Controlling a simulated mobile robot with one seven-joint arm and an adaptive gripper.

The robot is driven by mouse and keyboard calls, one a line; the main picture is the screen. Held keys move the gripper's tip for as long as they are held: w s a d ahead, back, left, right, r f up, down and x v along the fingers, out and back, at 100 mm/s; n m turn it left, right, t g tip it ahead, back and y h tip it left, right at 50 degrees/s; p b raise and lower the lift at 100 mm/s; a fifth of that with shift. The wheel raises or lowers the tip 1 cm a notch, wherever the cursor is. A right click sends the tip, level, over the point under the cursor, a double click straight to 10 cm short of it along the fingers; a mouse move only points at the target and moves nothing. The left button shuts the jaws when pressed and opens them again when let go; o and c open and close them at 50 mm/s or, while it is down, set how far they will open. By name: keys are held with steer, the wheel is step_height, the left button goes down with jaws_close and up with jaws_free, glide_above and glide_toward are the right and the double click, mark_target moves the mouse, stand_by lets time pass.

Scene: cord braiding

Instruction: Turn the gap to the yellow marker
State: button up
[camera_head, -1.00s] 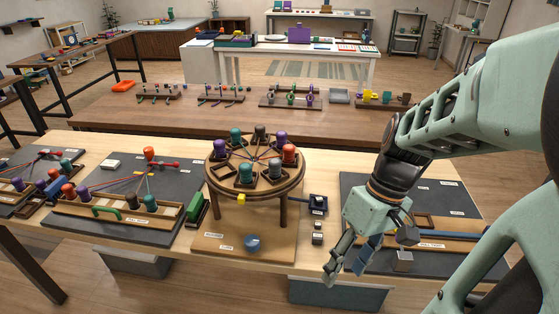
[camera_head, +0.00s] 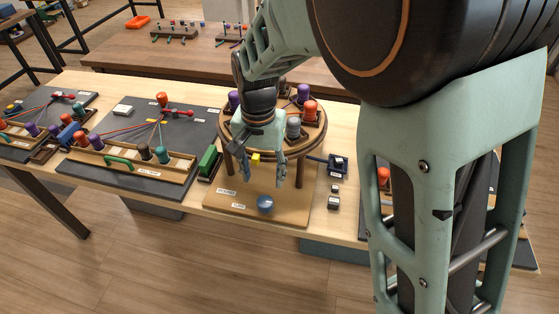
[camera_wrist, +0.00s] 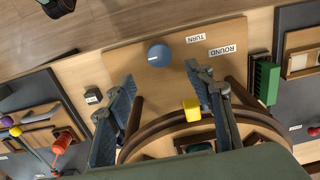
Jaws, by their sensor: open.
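The round stand's disc (camera_head: 318,142) carries a purple bobbin (camera_head: 235,98), a second purple one (camera_head: 303,93), a red one (camera_head: 310,110) and a grey one (camera_head: 293,128). My gripper (camera_head: 264,170) is open and empty at the disc's front edge, pointing down. The yellow marker (camera_head: 256,157) shows between its fingers there. In the wrist view the marker (camera_wrist: 192,110) lies near the right finger of my gripper (camera_wrist: 162,76). My gripper and arm hide much of the disc, so I cannot make out the gap now.
A green block (camera_head: 208,160) is left of the stand. A small dark tray (camera_head: 338,164) and small blocks are on the right. The floor in front is clear.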

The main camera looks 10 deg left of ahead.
mark_target(265, 201)
step_height(265, 201, down, 10)
steer(key=shift+f, duration=0.15)
steer(key=shift+c, duration=0.3)
steer(key=c, duration=1.1)
steer(key=shift+o, duration=0.2)
steer(key=shift+n+b, duration=0.3)
steer(key=n+b, duration=0.1)
steer(key=n, duration=0.3)
steer(key=shift+n+b, duration=0.45)
steer(key=shift+n, duration=1.55)
